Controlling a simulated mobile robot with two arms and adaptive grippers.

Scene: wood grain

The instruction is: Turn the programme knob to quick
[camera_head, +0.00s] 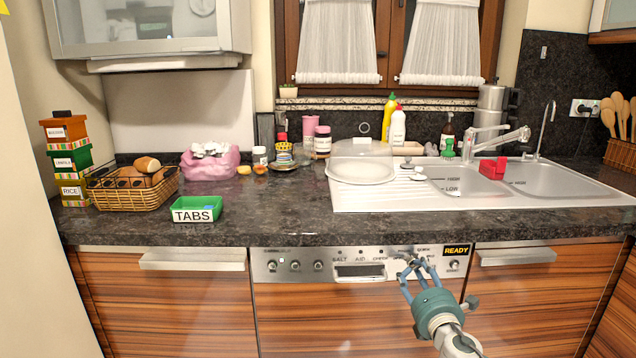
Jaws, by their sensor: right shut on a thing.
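The dishwasher (320,320) is built in under the dark counter, with a silver control panel (338,263) along its top. My right gripper (411,266) comes up from the lower right, and its teal fingers are shut on the programme knob (405,254) at the right part of the panel. The fingers hide much of the knob, and the knob's pointer and the labels around it are too small to read. A yellow-on-black READY sign (457,250) sits at the panel's right end. My left gripper is not in view.
Several small round controls (295,265) are at the panel's left, with a dark slot-like display (360,271) in the middle. Drawer handles (193,259) flank the dishwasher. A green TABS tray (197,209) stands near the counter's front edge; the sink (560,180) is at right.

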